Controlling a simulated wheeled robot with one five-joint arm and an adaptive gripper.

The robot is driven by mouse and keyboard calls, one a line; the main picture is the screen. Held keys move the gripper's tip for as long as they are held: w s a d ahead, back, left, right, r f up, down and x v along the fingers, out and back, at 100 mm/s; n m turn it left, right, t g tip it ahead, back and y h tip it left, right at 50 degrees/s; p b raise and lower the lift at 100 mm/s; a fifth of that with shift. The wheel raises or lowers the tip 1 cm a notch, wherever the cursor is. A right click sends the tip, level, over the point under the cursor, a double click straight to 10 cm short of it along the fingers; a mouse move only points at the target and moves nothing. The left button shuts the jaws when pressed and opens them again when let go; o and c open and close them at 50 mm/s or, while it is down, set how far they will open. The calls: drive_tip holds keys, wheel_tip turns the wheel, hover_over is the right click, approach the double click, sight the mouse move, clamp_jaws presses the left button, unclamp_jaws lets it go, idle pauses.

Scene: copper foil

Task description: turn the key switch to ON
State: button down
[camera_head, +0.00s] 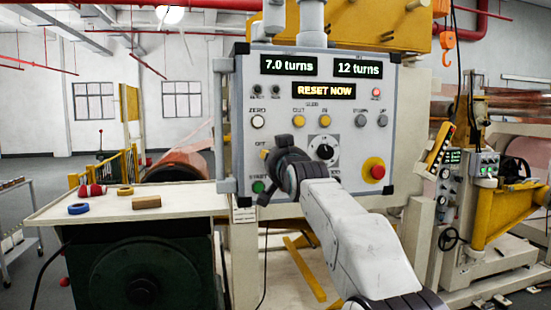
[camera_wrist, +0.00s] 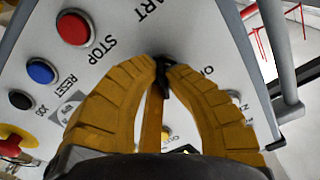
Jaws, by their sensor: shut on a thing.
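The key switch is on the grey control panel (camera_head: 345,190), and my gripper (camera_head: 276,165) hides it in the head view. In the wrist view the small black key (camera_wrist: 162,76) shows between the fingertips of my gripper (camera_wrist: 164,68). The two yellow ribbed fingers are shut on it, close to the panel face. A label that begins with "O" shows to the right of the fingers in the wrist view. The key's exact angle cannot be told.
The panel displays read "7.0 turns", "12 turns" and "RESET NOW" (camera_head: 323,90). A red emergency button (camera_head: 374,170) and a dial (camera_head: 323,151) are right of my gripper. The wrist view shows red (camera_wrist: 73,28), blue (camera_wrist: 41,71) and black (camera_wrist: 20,99) buttons beside the fingers.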

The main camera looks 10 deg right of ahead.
drive_tip(key=shift+f+m, duration=0.1)
drive_tip(key=shift+m, duration=0.5)
drive_tip(key=c, duration=1.3)
unclamp_jaws()
drive_tip(key=shift+a, duration=0.1)
drive_tip(key=s, duration=1.2)
